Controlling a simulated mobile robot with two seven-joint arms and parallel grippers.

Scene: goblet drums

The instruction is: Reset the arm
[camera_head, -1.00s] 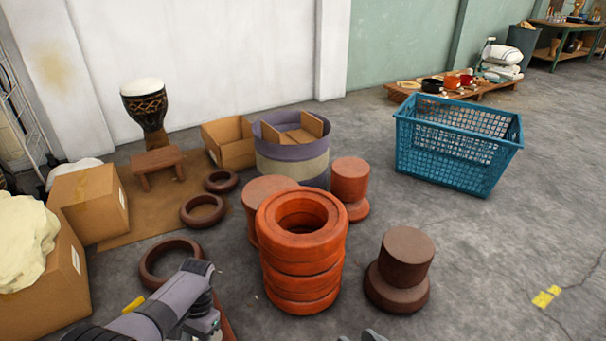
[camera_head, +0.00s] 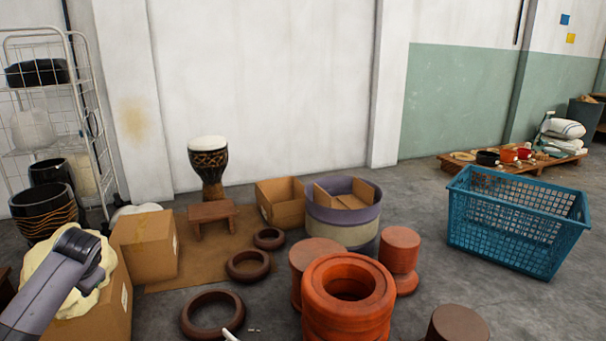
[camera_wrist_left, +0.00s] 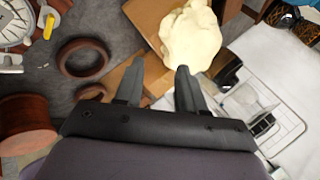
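My left arm (camera_head: 52,284) comes in from the left in the head view, in front of a cream cloth-like heap on a cardboard box. In that view its fingers are hidden. In the left wrist view my left gripper (camera_wrist_left: 157,85) has its two fingers spread apart with nothing between them. The cream heap (camera_wrist_left: 190,38) lies beyond the fingertips, and it also shows in the head view (camera_head: 88,303). My right gripper is not in the head view.
Orange stacked rings (camera_head: 350,318), brown rings (camera_head: 213,338) and a blue basket (camera_head: 515,228) stand on the floor. A goblet drum (camera_head: 209,165) stands behind a small wooden stool (camera_head: 212,210). A wire rack (camera_head: 92,120) is at left.

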